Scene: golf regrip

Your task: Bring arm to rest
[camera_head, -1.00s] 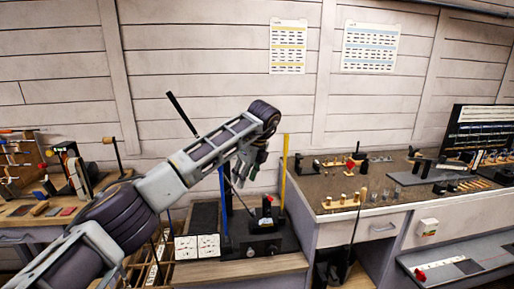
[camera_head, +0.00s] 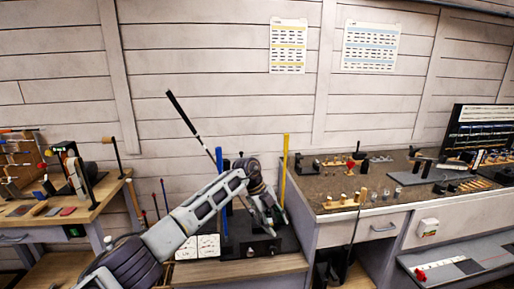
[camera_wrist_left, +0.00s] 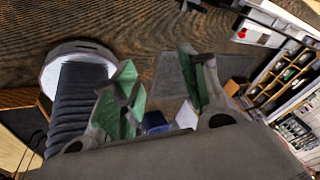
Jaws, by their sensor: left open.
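My left arm reaches in from the lower left in the head view. Its left gripper (camera_head: 269,217) is low, in front of the black machine (camera_head: 285,240) on the low wooden bench. In the left wrist view the two green-padded fingers (camera_wrist_left: 160,92) stand apart with nothing held between them. A golf club with a black grip (camera_head: 182,113) leans up behind my arm, its shaft slanting down to the right. Its lower end is hidden by the arm. My right gripper does not show.
A blue post (camera_head: 221,190) and a yellow post (camera_head: 284,165) stand by the machine. A workbench with small tools (camera_head: 400,180) is on the right, a wooden bench (camera_head: 90,210) on the left. Black-and-white panels (camera_head: 208,246) sit left of the machine.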

